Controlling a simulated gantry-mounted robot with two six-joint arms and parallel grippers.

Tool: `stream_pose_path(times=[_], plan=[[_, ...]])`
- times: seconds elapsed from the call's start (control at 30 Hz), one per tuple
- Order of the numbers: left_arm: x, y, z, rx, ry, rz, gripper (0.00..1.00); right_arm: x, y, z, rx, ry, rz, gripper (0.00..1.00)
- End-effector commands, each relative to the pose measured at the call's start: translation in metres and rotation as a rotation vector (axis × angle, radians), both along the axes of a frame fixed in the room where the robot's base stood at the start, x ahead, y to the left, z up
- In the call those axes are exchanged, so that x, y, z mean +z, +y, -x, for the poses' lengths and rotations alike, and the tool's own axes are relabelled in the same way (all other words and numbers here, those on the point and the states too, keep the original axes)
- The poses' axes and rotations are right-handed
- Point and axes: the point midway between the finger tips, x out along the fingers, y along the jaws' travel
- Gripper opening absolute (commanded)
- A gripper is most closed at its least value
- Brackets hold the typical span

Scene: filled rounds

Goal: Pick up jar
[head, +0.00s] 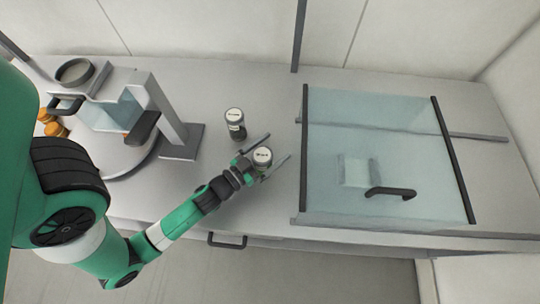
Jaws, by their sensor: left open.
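Two small jars with pale lids stand on the grey counter. One jar (235,123) is upright, with a label on its side, a little behind my left gripper. The other jar (263,157) is between the fingers of my left gripper (265,155), which is open around it. I cannot tell whether either finger touches that jar. Its lower part is partly hidden by the gripper. My right gripper is not in view.
A glass-fronted case (385,150) with a dark handle stands close to the right of the gripper. A machine with a grey post (172,120) and several orange items (52,128) are at the left. Clear counter lies behind the jars.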

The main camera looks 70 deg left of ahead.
Motion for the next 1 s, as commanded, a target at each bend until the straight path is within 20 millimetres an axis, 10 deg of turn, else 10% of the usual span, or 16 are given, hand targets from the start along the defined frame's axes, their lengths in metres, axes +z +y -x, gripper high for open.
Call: stream_pose_path(times=[0.13,0.63,1.0], plan=[[-0.0006,0.0,0.0003,0.0,0.001,0.0,0.98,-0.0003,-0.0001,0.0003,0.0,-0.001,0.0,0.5],[-0.0003,-0.0001,0.0003,0.0,0.0,0.001,0.08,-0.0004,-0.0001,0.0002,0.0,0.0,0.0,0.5],[0.0067,-0.0009,-0.0005,-0.003,-0.002,0.001,0.05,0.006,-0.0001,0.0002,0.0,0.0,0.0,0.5]])
